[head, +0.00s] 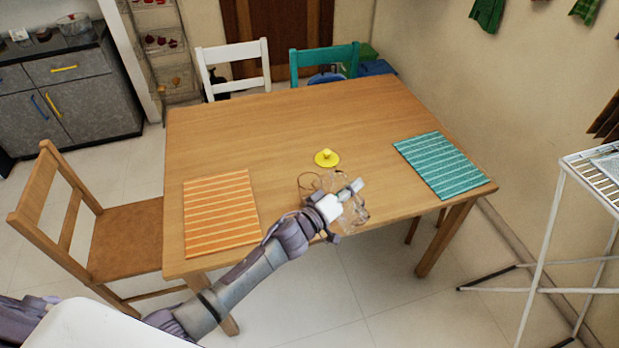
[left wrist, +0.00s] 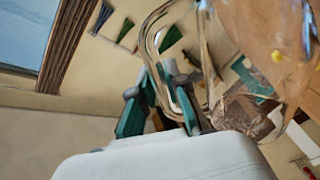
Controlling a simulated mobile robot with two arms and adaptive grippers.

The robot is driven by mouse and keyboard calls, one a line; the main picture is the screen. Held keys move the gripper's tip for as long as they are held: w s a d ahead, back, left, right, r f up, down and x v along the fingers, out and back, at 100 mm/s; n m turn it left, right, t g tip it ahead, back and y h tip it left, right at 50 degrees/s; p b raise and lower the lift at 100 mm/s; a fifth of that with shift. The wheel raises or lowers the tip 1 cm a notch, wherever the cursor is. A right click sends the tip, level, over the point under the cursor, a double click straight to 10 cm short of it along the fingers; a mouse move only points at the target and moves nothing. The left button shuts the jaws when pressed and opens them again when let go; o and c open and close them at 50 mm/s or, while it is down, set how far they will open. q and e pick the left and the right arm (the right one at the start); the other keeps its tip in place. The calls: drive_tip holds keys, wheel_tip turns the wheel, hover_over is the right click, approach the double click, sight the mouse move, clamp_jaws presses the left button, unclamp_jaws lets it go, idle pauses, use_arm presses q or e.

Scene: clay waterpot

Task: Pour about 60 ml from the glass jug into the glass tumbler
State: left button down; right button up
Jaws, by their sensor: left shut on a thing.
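The clear glass jug (head: 357,216) is at the front edge of the wooden table, and my left gripper (head: 342,197) is shut on it. In the left wrist view the green fingers (left wrist: 160,105) close around the jug's looped glass handle (left wrist: 150,35). The jug's clear body (left wrist: 240,85) lies to the right there. The glass tumbler (head: 309,186) appears as a faint clear outline just left of the gripper. My gripper partly hides the jug. I cannot tell the jug's exact tilt or the liquid level. My right gripper is not in view.
A yellow knobbed object (head: 326,158) sits behind the glassware on the table (head: 270,130). An orange striped mat (head: 220,213) lies to the left and a teal striped mat (head: 440,165) to the right. The back of the table is clear. Chairs stand around it.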

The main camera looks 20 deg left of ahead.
sight(343, 172)
use_arm(q)
drive_tip(key=shift+w+a+r+n+p, duration=0.2)
drive_tip(key=shift+a+r+n+p, duration=0.15)
drive_tip(key=shift+r+n, duration=0.15)
drive_tip(key=shift+w+a+r+n+p, duration=0.2)
drive_tip(key=shift+a+r+n+p, duration=0.15)
drive_tip(key=shift+r, duration=0.25)
drive_tip(key=shift+w+a+r+n, duration=0.15)
drive_tip(key=shift+a+r+n, duration=0.05)
drive_tip(key=shift+r+n, duration=0.25)
drive_tip(key=shift+a+r+p, duration=0.1)
drive_tip(key=shift+p, duration=0.25)
drive_tip(key=shift+w+a+r+n+p, duration=0.3)
drive_tip(key=shift+w+a+n+p, duration=0.05)
drive_tip(key=shift+a+n+p, duration=0.2)
drive_tip(key=shift+w+a+r+p, duration=0.15)
drive_tip(key=shift+a+p, duration=0.1)
drive_tip(key=shift+p, duration=0.05)
idle(0.6)
